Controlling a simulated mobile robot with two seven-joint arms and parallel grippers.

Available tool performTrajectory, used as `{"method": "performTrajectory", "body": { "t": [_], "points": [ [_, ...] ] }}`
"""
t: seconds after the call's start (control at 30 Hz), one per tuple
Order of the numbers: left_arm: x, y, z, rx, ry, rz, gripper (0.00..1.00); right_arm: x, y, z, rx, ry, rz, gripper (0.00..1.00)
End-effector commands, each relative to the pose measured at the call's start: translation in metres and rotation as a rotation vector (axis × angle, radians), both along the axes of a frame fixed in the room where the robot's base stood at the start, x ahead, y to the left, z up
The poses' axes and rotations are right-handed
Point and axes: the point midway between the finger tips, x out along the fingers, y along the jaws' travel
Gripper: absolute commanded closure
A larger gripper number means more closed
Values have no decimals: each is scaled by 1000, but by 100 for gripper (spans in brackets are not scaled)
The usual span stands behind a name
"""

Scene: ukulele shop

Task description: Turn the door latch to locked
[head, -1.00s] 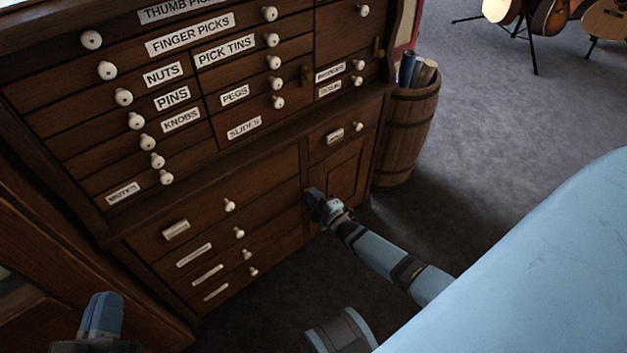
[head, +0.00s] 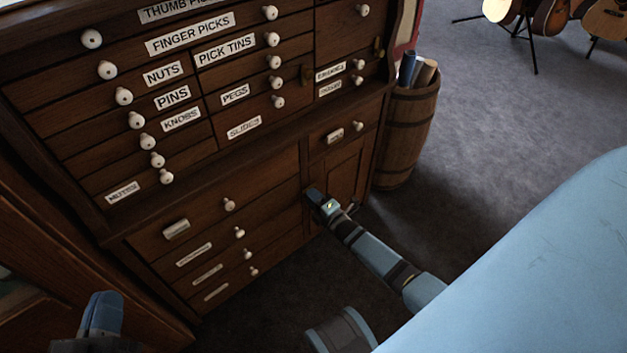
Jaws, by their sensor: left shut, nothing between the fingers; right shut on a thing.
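The small lower cabinet door (head: 345,172) is closed, at the right of the drawer cabinet. My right gripper (head: 313,196) is at this door's left edge, shut on the door latch. The fingers hide the latch, so I cannot tell which way it points. My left gripper (head: 101,314) is shut and empty at the bottom left, away from the door.
The cabinet has several labelled drawers with white knobs (head: 239,232). A brass fitting (head: 306,76) sits higher up. A wooden barrel (head: 408,135) stands right of the cabinet. A blue surface (head: 530,260) fills the lower right. The grey floor (head: 500,120) between is clear.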

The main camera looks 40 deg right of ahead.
Motion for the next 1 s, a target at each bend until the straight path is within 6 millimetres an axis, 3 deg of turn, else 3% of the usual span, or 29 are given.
{"method": "performTrajectory", "body": {
  "t": [0.23,0.27,0.33,0.37,0.73,0.87,1.0],
  "points": [
    [0,0,0,1,-2,-1,100,0,0,0,0,1,0,97],
    [0,0,0,1,-2,-1,100,0,0,0,0,1,0,69],
    [0,0,0,1,-2,-1,100,0,0,0,0,1,0,53],
    [0,0,0,2,-3,-1,100,0,0,0,0,1,0,50],
    [0,1,4,1,-7,1,100,-7,-1,1,1,1,0,50],
    [-1,2,14,-11,-31,10,100,-27,-2,2,2,3,0,50],
    [-2,3,27,-34,-70,25,100,-60,-5,3,2,4,-1,50]
  ]
}}
